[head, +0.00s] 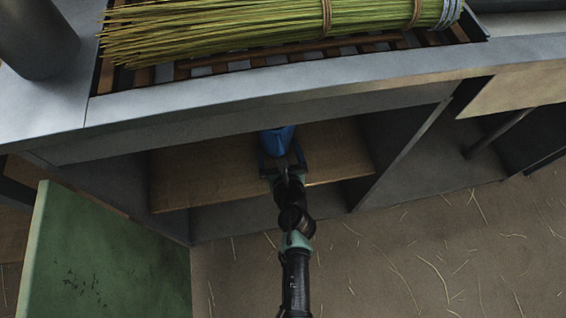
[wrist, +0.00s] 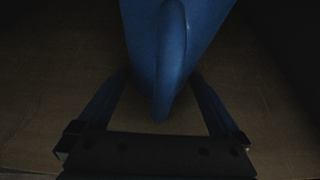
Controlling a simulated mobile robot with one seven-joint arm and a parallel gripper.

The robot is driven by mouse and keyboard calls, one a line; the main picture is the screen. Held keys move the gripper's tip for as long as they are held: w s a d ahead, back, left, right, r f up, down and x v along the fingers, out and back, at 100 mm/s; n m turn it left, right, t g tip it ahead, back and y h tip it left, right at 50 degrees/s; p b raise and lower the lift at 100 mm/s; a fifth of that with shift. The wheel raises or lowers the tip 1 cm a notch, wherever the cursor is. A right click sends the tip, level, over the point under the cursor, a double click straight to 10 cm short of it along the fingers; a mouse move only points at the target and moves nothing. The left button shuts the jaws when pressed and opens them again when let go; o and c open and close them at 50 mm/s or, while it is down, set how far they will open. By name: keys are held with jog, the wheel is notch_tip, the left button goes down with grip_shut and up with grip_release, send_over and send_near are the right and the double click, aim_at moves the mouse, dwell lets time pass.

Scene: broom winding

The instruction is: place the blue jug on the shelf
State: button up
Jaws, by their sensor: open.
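The blue jug (head: 276,140) stands on the wooden shelf (head: 205,172) inside the compartment under the bench top. Its upper part is hidden by the bench edge in the head view. My gripper (head: 282,163) reaches into the compartment at the jug's near side. In the wrist view the jug (wrist: 172,45) fills the top middle, with its handle toward me. My gripper's fingers (wrist: 158,95) are spread, one on each side of the handle's lower end. Whether they touch the jug cannot be told, as the wrist view is dark.
The bench top (head: 290,88) overhangs the shelf. A bundle of green broom straw (head: 260,27) lies on a slatted rack above. A green panel (head: 105,255) stands at lower left. A dark divider wall (head: 395,140) bounds the shelf on the right. Straw bits litter the floor (head: 430,250).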

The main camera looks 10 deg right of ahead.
jog(key=p+v, duration=0.2)
jog(key=v, duration=0.9)
jog(key=shift+p, duration=0.4)
